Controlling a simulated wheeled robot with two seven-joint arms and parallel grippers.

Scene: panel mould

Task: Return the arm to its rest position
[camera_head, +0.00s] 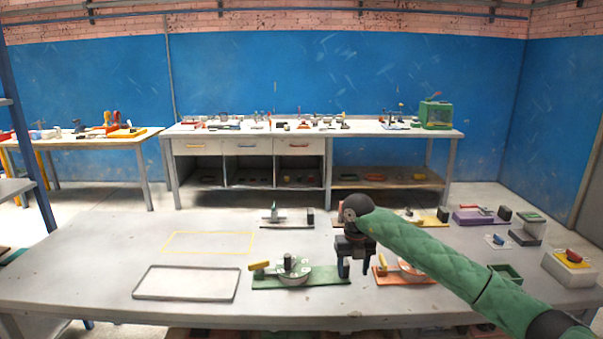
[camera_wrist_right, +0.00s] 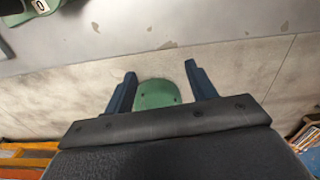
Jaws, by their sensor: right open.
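My right arm, in a green sleeve, comes in from the lower right of the head view. Its gripper (camera_head: 357,268) hangs pointing down over the table, between a green fixture board (camera_head: 322,280) and an orange fixture board (camera_head: 384,280). In the right wrist view the two dark blue fingers of this gripper (camera_wrist_right: 158,92) stand apart with nothing held. A green rounded piece (camera_wrist_right: 157,93) shows between them; I cannot tell what it belongs to. My left arm and gripper are not in the head view.
The grey table (camera_head: 100,250) holds a shallow grey tray (camera_head: 186,298), a yellow outlined rectangle (camera_head: 208,232), and several fixtures at the right. A small green bin (camera_head: 507,270) stands near my right forearm. The table's left part is clear. Workbenches (camera_head: 290,131) stand behind.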

